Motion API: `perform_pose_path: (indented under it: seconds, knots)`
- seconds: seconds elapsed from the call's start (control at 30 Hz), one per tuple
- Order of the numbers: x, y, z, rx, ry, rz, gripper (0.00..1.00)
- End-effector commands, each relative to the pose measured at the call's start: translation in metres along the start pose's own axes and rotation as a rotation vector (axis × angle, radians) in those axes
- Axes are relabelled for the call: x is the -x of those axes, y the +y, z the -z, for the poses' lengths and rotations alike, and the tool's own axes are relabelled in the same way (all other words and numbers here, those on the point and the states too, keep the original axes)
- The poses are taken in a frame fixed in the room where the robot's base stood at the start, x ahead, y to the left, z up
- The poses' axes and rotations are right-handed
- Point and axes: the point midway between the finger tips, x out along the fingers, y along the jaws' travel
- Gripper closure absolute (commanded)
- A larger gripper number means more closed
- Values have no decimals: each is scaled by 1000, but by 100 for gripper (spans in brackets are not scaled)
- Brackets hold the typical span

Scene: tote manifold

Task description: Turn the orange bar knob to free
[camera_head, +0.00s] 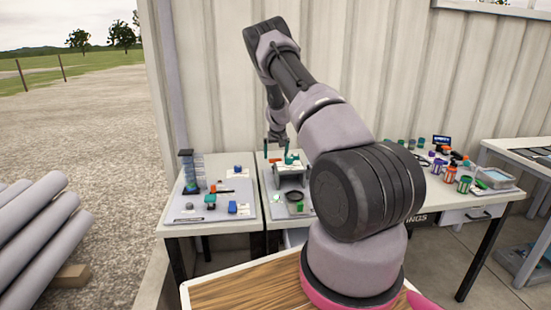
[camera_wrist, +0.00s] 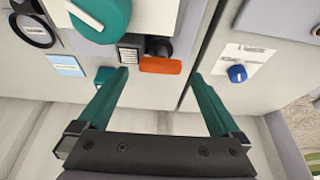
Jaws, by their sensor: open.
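The orange bar knob (camera_wrist: 160,65) shows in the wrist view as a short bar lying crosswise, with a dark round part behind it. A small printed label (camera_wrist: 129,54) is to its left. My gripper (camera_wrist: 158,76) is open, its two green fingers pointing towards the bar. In that view the bar lies between the fingertips, just ahead of them, with a gap at each end. I cannot tell how far apart they are in depth. In the head view my gripper (camera_head: 277,152) hangs over the middle bench; a small orange patch shows below it, too small to read.
In the wrist view a large teal round knob (camera_wrist: 100,18) with a white line is beside the bar, and a blue knob (camera_wrist: 237,73) is on the right. A left bench (camera_head: 178,216) holds small parts and a tall dark column. My arm hides part of the middle bench.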

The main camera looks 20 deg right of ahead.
Motion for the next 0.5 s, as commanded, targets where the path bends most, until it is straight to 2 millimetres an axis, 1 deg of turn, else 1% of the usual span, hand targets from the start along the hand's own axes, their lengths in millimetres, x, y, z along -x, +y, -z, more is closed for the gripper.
perform_pose_path:
  seconds: [0.03, 0.2, 0.5]
  knots:
    - [-8, 0, 0, 0, -1, -1, 0]
    - [-22, 0, 0, 0, 0, 0, 0]
    - [-24, 0, 0, 0, 0, 1, 0]
